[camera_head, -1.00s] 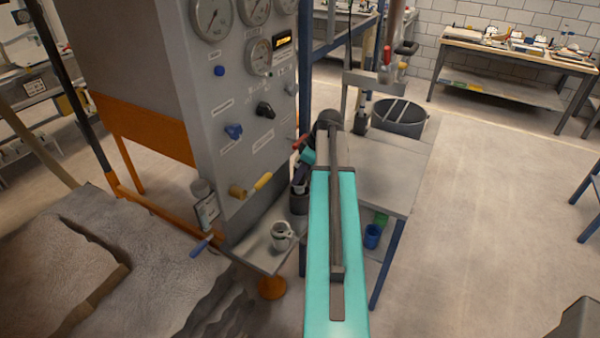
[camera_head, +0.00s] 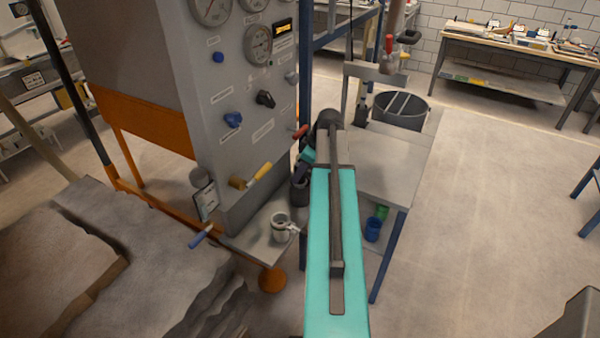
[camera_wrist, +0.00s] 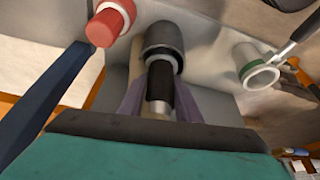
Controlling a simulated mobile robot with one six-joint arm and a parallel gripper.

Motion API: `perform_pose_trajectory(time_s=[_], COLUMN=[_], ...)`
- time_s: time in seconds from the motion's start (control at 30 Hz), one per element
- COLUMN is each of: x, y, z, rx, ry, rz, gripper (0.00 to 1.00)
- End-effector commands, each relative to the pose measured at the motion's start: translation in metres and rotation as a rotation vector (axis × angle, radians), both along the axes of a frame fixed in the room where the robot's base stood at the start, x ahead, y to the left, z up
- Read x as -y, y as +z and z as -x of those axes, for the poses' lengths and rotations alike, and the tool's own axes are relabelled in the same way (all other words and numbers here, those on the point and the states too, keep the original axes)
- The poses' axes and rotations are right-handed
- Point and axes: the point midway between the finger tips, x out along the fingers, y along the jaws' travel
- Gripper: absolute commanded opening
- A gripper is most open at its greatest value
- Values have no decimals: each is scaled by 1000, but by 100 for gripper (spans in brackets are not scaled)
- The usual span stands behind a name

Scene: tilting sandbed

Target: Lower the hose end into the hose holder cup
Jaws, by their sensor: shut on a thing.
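My gripper (camera_wrist: 158,98) is shut on the hose end (camera_wrist: 160,85), a black sleeve with a metal fitting between its two purplish fingers. A dark round cup (camera_wrist: 162,36), which looks like the hose holder cup, lies just beyond the hose end, in line with it. In the head view this dark cup (camera_head: 299,193) stands at the panel's foot, directly below my gripper (camera_head: 305,160). My teal arm hides part of that area. I cannot tell whether the hose end's tip is inside the cup or only over it.
A red handle (camera_wrist: 110,20) is close on the left in the wrist view. The gauge panel (camera_head: 235,130) rises on the left; a grey table (camera_head: 385,170) stands right.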

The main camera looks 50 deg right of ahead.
Motion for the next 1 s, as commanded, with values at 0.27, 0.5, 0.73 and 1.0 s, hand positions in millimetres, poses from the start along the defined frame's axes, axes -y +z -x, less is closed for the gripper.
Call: perform_pose_trajectory(time_s=[0.27, 0.5, 0.73, 1.0], x=[0, 0, 2, 5], y=[0, 0, 4, 24], z=[0, 0, 2, 10], rx=[0, -1, 0, 1], ry=[0, -1, -1, -2], rz=[0, 0, 1, 1], gripper=[52, 52, 52, 52])
